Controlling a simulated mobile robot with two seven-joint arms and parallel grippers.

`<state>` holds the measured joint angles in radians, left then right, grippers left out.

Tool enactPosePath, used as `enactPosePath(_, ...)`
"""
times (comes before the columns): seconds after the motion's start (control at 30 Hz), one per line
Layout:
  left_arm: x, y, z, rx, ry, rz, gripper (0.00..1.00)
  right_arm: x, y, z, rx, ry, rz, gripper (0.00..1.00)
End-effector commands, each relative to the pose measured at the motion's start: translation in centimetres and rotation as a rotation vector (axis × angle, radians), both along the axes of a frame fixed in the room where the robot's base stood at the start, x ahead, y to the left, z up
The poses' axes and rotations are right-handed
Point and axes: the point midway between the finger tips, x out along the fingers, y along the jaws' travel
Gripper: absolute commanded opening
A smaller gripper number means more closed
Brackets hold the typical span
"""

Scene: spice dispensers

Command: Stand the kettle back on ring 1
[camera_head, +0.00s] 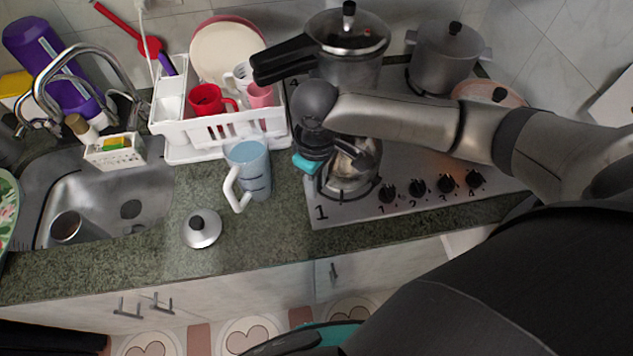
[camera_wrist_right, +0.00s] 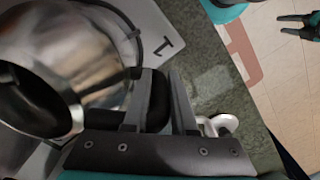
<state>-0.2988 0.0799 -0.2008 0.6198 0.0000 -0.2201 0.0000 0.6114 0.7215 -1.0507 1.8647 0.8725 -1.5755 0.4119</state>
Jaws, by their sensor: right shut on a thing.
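The shiny steel kettle (camera_head: 348,178) is at the front left of the hob, over the ring marked 1 (camera_head: 321,212). My arm hides part of it in the head view. I cannot tell whether its base rests on the ring. In the right wrist view the kettle (camera_wrist_right: 75,45) fills the left side, with part of the ring's support beside it. My right gripper (camera_wrist_right: 155,100) is shut on the kettle's black handle (camera_wrist_right: 157,112). Dark prongs, possibly my left gripper (camera_wrist_right: 297,24), show at the upper right over the floor; their opening is unclear.
A pressure cooker (camera_head: 348,65) and a steel pot (camera_head: 446,60) stand behind on the hob. A blue jug (camera_head: 249,165), a lid (camera_head: 202,229) and a white dish rack (camera_head: 190,152) are to the left. Control knobs (camera_head: 417,186) line the hob's front. The front counter strip is mostly clear.

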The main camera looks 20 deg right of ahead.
Motion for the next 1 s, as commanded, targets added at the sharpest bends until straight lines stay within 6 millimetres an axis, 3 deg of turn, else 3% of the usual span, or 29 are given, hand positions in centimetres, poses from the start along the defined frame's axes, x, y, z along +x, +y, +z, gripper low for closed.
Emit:
enactPosePath(0.8, -0.1, 0.1, 0.2, 0.001, 0.002, 0.001, 0.5, 0.1, 0.0, -1.4, 0.001, -0.003, 0.001, 0.0)
enactPosePath(0.83, -0.1, 0.1, 0.2, 0.001, 0.002, 0.001, 0.5, 0.0, 0.0, -1.5, 0.001, -0.001, 0.001, 0.27)
enactPosePath(1.0, -0.1, 0.1, 0.2, 0.001, 0.002, 0.001, 0.5, 0.0, 0.0, -1.5, 0.001, -0.001, 0.001, 0.46)
